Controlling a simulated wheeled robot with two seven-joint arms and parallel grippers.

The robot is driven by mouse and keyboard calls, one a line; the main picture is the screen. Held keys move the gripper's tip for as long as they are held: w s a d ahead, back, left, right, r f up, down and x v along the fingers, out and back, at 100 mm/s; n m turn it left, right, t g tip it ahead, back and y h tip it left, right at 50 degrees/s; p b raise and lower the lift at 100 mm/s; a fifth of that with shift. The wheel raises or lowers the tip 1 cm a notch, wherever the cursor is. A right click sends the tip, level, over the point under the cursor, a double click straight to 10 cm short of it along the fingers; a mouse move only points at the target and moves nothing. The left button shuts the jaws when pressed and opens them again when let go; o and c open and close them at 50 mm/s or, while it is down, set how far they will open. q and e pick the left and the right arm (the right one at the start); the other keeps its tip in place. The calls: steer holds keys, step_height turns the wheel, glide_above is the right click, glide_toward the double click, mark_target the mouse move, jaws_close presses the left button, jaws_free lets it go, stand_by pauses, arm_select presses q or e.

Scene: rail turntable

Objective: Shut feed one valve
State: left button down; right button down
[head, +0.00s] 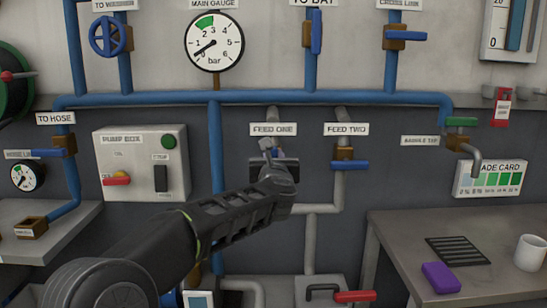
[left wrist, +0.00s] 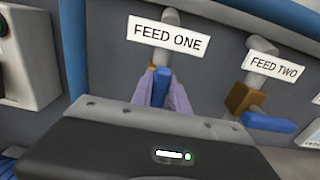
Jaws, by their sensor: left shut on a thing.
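The FEED ONE label (head: 273,129) hangs on a grey pipe, and it also shows in the left wrist view (left wrist: 167,36). Below it, the feed one valve's blue handle (left wrist: 160,88) stands lengthwise, along the pipe, between the pale fingers of my left gripper (left wrist: 174,98). In the head view my left gripper (head: 273,162) covers most of this valve. The gripper is shut on the handle. The feed two valve (head: 349,164) beside it has its blue handle crosswise, pointing right. My right gripper is in neither view.
The main gauge (head: 214,42) has its needle at the low end. A pump box (head: 141,163) is on the wall at left. At right a table (head: 398,238) holds a purple block (head: 440,277) and a white mug (head: 529,252). A red-handled valve (head: 354,296) sits low down.

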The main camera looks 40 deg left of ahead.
arm_select(q)
steer(key=shift+m, duration=0.3)
steer(key=shift+w+d+f+m+p, duration=0.35)
steer(key=shift+m+p, duration=0.3)
steer(key=shift+m, duration=2.25)
steer(key=shift+w+d+f+m+p, duration=0.2)
steer(key=shift+d+f+m+p, duration=0.3)
steer(key=shift+m, duration=2.4)
steer(key=shift+w+d+f+m+p, duration=0.25)
steer(key=shift+f+m+p, duration=0.4)
steer(key=shift+m, duration=2.25)
steer(key=shift+r, duration=0.1)
steer(key=c, duration=1.3)
jaws_free()
steer(key=shift+a, duration=0.1)
steer(key=shift+s, duration=0.1)
